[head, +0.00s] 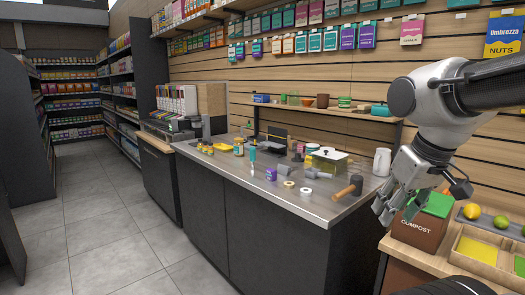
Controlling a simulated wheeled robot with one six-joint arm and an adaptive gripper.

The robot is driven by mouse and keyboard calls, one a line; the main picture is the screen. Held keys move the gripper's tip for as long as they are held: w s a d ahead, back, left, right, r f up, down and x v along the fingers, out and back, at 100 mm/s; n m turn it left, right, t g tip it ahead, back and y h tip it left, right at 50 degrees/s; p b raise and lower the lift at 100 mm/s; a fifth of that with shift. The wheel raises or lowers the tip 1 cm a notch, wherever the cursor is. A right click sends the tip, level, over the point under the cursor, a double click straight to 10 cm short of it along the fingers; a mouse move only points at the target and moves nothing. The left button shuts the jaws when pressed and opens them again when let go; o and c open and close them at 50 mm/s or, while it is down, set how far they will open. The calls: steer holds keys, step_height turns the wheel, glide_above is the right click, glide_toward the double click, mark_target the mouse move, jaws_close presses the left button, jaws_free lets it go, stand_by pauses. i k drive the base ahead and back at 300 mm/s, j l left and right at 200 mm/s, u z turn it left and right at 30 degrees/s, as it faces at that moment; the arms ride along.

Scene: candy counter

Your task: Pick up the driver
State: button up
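A small upright tool with a teal handle (252,155) and a thin pale lower part is on the grey counter (222,163), near its front edge. It looks like the driver, but it is too small to be sure. My gripper (388,210) is at the right, well away from it, in front of the counter's right end and beside the compost bin. Its fingers point down and look apart, with nothing seen between them.
The compost bin (418,232) and fruit tray stand on a wooden table at right. The floor at left is clear.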

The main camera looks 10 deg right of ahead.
mark_target(252, 150)
steer(key=z, duration=0.3)
steer(key=i+j+z, duration=0.45)
steer(key=j+z, duration=0.3)
steer(key=i+j, duration=0.15)
steer(key=j, duration=0.25)
steer(key=i+j+z, duration=0.15)
steer(key=j, duration=0.25)
steer(key=i+j, duration=0.15)
steer(key=j, duration=0.3)
steer(key=i+j+z, duration=0.15)
steer(key=j, duration=0.25)
steer(key=i+j, duration=0.1)
steer(key=j, duration=0.35)
steer(key=i+j, duration=0.1)
steer(key=j, duration=0.3)
steer(key=i+j, duration=0.1)
steer(key=j, duration=0.25)
steer(key=i+j, duration=0.1)
steer(key=j, duration=0.3)
